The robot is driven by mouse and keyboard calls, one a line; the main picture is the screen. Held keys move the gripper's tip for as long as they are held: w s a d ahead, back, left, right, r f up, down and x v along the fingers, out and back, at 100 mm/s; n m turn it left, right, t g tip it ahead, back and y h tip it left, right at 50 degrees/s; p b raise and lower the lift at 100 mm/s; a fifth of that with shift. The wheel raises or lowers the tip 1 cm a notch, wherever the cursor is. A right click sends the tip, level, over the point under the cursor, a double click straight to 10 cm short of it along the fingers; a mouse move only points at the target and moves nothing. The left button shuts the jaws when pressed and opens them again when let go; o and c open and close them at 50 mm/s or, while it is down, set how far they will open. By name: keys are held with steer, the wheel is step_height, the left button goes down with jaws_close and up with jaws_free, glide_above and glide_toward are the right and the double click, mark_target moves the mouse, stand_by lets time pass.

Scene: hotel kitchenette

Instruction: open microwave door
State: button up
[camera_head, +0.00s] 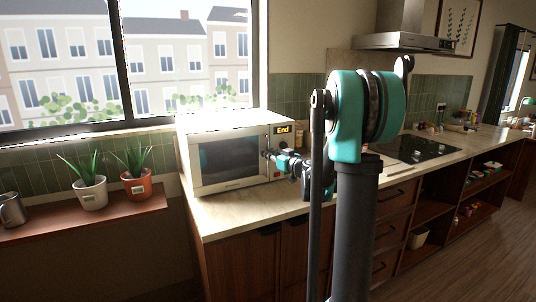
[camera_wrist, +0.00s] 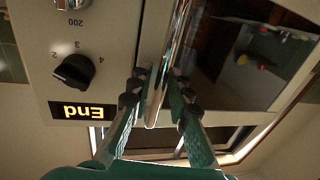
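The white microwave (camera_head: 228,155) stands on the counter with its dark-windowed door shut and its display reading "End". Its silver door handle (camera_wrist: 161,75) runs up and down the wrist view between the dark window and the control panel. My gripper (camera_head: 272,155) reaches the microwave's front from the right. In the wrist view my gripper (camera_wrist: 160,78) has one finger on each side of the handle, and the fingertips are drawn in close around it. The exact finger contact is partly hidden.
The control panel (camera_wrist: 75,55) with its black knob lies beside the fingers. Two potted plants (camera_head: 90,192) and a metal mug (camera_head: 12,210) stand on a shelf at the left. A cooktop (camera_head: 415,149) lies farther right. Counter in front of the microwave is bare.

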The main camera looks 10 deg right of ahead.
steer(key=shift+c, duration=0.6)
jaws_close()
